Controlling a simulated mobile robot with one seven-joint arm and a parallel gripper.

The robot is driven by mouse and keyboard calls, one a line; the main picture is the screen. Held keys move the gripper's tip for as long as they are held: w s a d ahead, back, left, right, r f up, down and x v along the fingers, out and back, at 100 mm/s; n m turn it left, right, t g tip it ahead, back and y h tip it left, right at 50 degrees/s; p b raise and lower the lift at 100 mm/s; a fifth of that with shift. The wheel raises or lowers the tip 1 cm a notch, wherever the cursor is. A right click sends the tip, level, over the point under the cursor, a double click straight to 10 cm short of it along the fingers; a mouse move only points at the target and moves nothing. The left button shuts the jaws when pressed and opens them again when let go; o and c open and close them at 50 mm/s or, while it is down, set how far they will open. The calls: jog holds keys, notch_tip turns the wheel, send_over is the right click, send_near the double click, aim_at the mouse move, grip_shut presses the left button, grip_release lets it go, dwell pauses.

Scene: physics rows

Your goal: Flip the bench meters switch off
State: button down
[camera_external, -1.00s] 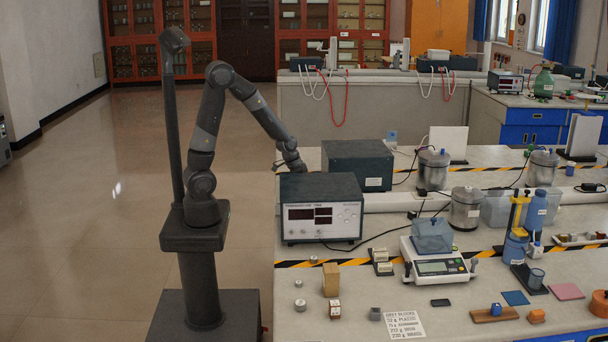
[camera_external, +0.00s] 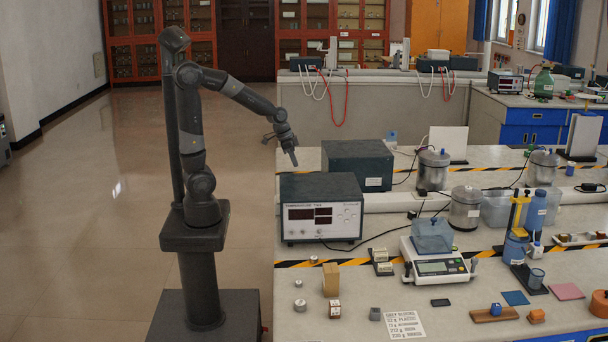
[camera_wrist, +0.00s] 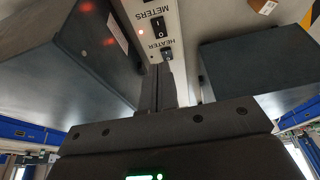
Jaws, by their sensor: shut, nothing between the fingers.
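In the wrist view, the black meters switch (camera_wrist: 158,25) sits on a pale panel (camera_wrist: 190,45) beneath the printed word METERS. It bears I and O marks, and a small red light (camera_wrist: 141,31) glows beside it. A second switch, marked HEATER (camera_wrist: 167,53), is nearer my fingertips. My gripper (camera_wrist: 163,66) is shut and empty, its fingers pointing toward the panel. In the external view my gripper (camera_external: 294,162) hangs above the left end of the bench, near the gap between two dark boxes. The switches are hidden in the external view.
The meter box with red displays (camera_external: 321,208) stands in front and another dark box (camera_external: 357,165) behind. They flank the panel in the wrist view, left (camera_wrist: 85,55) and right (camera_wrist: 262,65). A balance (camera_external: 438,266) and metal cans stand to the right.

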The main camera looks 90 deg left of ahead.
jog(key=shift+w+a+r, duration=0.15)
jog(key=shift+w+r, duration=0.05)
jog(key=shift+w, duration=0.6)
jog(key=shift+f, duration=0.15)
jog(key=x, duration=1.3)
jog(key=shift+s+f, duration=0.2)
jog(key=shift+f, duration=0.25)
